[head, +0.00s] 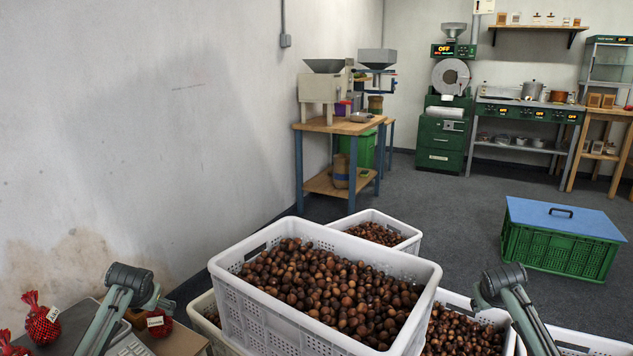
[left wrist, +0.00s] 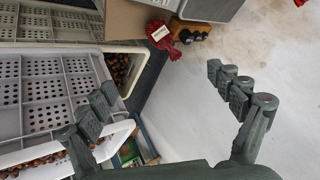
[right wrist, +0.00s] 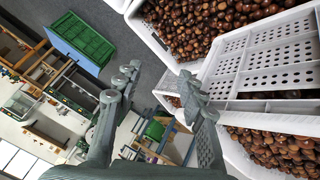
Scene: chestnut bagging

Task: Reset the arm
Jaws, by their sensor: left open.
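My left gripper (left wrist: 165,105) shows in the left wrist view with its fingers spread wide and nothing between them. My right gripper (right wrist: 158,80) shows in the right wrist view with its fingers apart and empty. In the head view, only parts of my arms show at the lower left and lower right; I cannot make out the fingertips there. A white crate (head: 310,335) full of brown chestnuts (head: 330,290) stands between my arms, on top of other crates. Neither gripper touches a chestnut or a crate.
More white crates (head: 413,236) with chestnuts surround the stack. Red net bags (head: 42,326) sit at the lower left, close to my left arm. A green crate with a blue lid (head: 563,222) stands on the floor at right. The dark floor (head: 440,200) beyond the crates is clear.

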